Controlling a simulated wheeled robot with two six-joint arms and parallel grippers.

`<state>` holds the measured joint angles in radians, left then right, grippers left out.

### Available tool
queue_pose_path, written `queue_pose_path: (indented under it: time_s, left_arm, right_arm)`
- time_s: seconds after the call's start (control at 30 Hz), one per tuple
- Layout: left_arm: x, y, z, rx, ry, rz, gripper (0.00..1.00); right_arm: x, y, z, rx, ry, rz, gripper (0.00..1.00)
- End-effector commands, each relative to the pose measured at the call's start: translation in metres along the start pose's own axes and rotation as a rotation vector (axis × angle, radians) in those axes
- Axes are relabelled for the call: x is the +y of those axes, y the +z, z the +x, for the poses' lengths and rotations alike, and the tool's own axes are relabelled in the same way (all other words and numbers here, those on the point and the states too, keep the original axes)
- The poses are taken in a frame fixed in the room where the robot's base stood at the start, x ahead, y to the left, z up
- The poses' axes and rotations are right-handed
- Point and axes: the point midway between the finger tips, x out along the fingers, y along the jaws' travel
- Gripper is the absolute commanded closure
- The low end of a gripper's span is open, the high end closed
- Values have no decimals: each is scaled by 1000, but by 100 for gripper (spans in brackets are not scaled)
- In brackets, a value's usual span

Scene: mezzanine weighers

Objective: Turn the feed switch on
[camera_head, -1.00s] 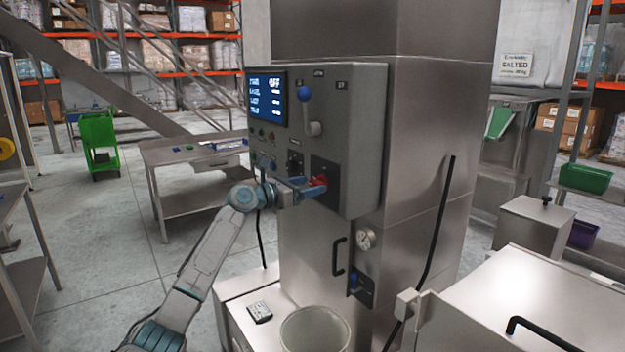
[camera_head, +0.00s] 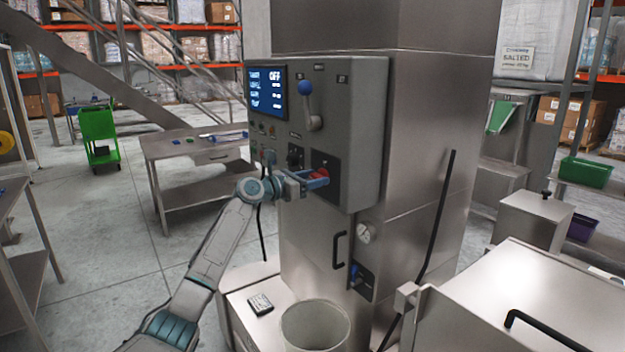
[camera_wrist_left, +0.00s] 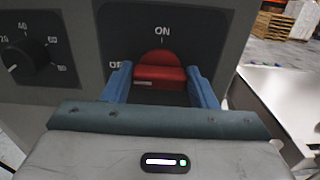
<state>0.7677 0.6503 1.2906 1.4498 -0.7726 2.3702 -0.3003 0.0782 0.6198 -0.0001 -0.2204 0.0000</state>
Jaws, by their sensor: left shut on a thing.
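The feed switch is a red rotary knob (camera_head: 319,173) on a dark plate, low on the grey control box. In the left wrist view the red knob (camera_wrist_left: 160,72) sits under an "ON" label, with a partly hidden "OFF" label to its left. Its raised grip lies crosswise in that picture. My left gripper (camera_head: 308,180) is at the knob; its two blue fingers (camera_wrist_left: 160,84) stand on either side of the grip, shut on it. The display (camera_head: 267,92) on the box reads "OFF" at its top. My right gripper is not in view.
A lever with a blue ball (camera_head: 305,88) is above the switch, and a black dial (camera_wrist_left: 30,58) is beside it. A round bin (camera_head: 315,326) stands below the box. A steel table (camera_head: 190,150) is behind my left arm.

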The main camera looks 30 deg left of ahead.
Motion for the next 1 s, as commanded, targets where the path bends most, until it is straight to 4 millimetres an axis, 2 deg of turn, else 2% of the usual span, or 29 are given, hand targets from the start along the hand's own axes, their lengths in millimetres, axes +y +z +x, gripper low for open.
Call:
queue_pose_path:
  time_s: [0.37, 1.0]
  left_arm:
    - [-1, -2, 0, 0, 0, 210, 70]
    - [-3, -4, 0, 0, 0, 816, 70]
  right_arm:
    - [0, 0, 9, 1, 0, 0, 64]
    - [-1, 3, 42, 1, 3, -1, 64]
